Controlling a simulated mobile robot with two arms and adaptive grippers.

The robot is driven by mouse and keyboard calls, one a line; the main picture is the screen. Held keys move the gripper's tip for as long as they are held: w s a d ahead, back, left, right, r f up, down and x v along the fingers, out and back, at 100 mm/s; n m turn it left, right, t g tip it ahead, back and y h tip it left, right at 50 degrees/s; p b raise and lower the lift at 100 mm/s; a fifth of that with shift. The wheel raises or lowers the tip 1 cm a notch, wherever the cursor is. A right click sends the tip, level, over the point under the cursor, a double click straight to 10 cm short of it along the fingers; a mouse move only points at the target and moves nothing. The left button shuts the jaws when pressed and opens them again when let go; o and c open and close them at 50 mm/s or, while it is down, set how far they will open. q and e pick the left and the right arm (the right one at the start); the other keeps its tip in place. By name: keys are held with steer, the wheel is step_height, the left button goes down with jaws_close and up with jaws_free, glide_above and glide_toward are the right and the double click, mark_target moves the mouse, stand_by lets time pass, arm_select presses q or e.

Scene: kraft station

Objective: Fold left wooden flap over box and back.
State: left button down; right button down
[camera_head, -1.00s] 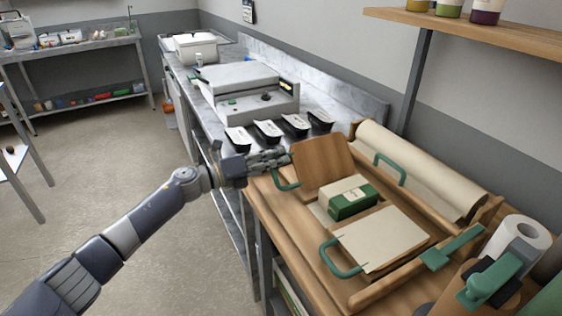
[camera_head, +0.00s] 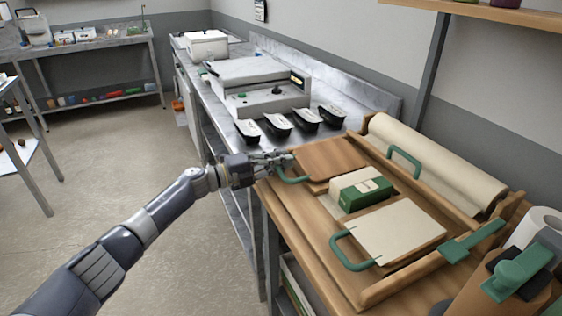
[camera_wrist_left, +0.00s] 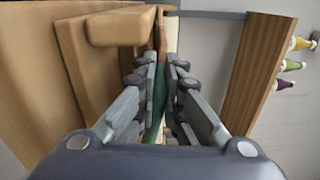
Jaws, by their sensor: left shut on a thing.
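The left wooden flap (camera_head: 330,156) is a brown board with a green handle (camera_head: 294,178) on its near-left edge; it lies low, close to flat. The box (camera_head: 360,192) is green and white and stands right of the flap, uncovered, in the middle of the wooden folding station (camera_head: 330,272). My left gripper (camera_head: 286,161) is shut on the left flap's handle at the flap's left edge. In the left wrist view, green shows between the fingers (camera_wrist_left: 163,85), but their exact contact is partly hidden. My right gripper is out of view.
A pale flap (camera_head: 398,232) with a green handle lies in front of the box. Another green handle (camera_head: 405,160) stands behind it. A paper roll (camera_head: 440,165) lies at the back. Several black trays (camera_head: 306,120) sit beyond the left flap. A tape dispenser (camera_head: 518,272) is at front right.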

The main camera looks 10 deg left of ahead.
arm_select(q)
steer(key=shift+f, duration=0.65)
steer(key=c, duration=1.7)
jaws_free()
steer(key=shift+o, duration=0.2)
steer(key=shift+r, duration=0.1)
steer(key=v, duration=1.2)
steer(key=shift+a+r, duration=0.1)
